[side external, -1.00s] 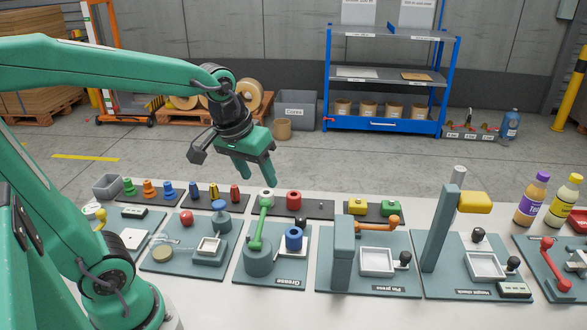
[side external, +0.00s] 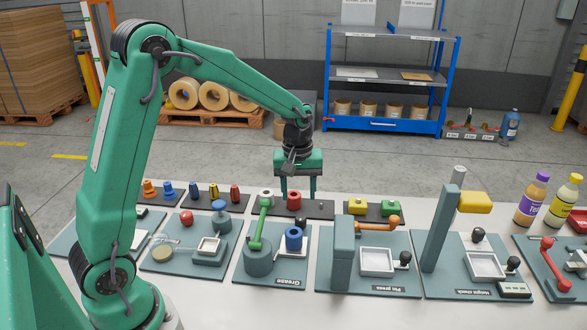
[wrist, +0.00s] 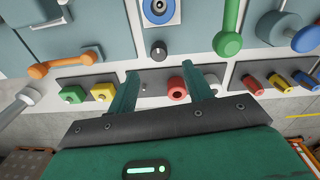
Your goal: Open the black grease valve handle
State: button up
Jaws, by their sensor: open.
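The black grease valve handle is a small dark knob (wrist: 158,48) with a pale line on top, in the wrist view just beyond my fingertips. In the side view it is a small black knob (side external: 301,221) on the Grease board (side external: 280,275), behind a blue cylinder (side external: 294,239). A green lever (side external: 257,227) stands to its left. My gripper (side external: 299,191) is open and empty, pointing down behind the board, by the parts strip. In the wrist view my gripper's fingers (wrist: 160,76) are apart and not touching the knob.
A red ring (side external: 294,200) and a white ring (side external: 267,194) sit on the dark strip close to my fingers. The Pin press board (side external: 368,285) with an orange lever (side external: 378,223) is to the right. Coloured cones and the red-ball board (side external: 165,262) lie left.

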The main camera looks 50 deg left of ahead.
aim_at(300, 218)
jog(key=shift+w+a+f+n, duration=0.15)
jog(key=shift+w+f+n, duration=0.2)
jog(key=shift+f, duration=0.45)
jog(key=shift+w+f, duration=0.1)
jog(key=shift+f, duration=3.8)
jog(key=c, duration=1)
